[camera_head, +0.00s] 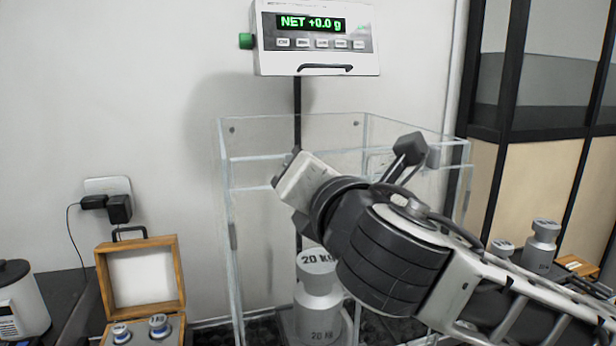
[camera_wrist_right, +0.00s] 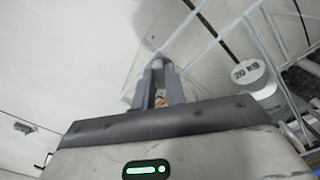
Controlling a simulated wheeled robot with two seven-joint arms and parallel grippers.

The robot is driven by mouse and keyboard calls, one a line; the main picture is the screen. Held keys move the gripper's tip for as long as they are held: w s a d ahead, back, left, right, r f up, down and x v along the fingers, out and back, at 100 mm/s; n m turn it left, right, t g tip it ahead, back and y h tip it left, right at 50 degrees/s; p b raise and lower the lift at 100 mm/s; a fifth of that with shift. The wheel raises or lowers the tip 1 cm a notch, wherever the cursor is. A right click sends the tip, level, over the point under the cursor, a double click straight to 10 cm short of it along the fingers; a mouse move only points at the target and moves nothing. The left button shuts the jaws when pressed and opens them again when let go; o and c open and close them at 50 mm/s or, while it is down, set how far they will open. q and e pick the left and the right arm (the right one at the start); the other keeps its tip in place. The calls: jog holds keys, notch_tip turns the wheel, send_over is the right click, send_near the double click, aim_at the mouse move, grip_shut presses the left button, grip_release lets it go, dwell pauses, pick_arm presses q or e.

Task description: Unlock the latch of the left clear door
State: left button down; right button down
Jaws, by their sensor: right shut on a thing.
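The clear case (camera_head: 365,120) has pale edges and stands on the table against the wall. Its left clear door (camera_head: 236,280) is at the left side, seen nearly edge-on, and looks closed. My right gripper (camera_head: 285,168) reaches across the case to its upper left edge. In the right wrist view its two grey fingers (camera_wrist_right: 158,72) are close together at a clear panel edge, with a small tan piece (camera_wrist_right: 161,101) showing between them. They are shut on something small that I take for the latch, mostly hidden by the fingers. My left gripper is out of view.
A 20 KG weight (camera_head: 317,262) stands inside the case; it also shows in the wrist view (camera_wrist_right: 252,76). A display (camera_head: 318,38) reads NET +0.0 g above. An open wooden box (camera_head: 180,280) with small weights stands left. More weights (camera_head: 541,243) stand right.

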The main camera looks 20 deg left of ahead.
jog(key=m, duration=1)
jog(key=shift+d+f+m, duration=0.1)
jog(key=shift+m, duration=0.2)
dwell(0.4)
jog(key=c, duration=1.4)
grip_release()
jog(key=shift+c, duration=0.2)
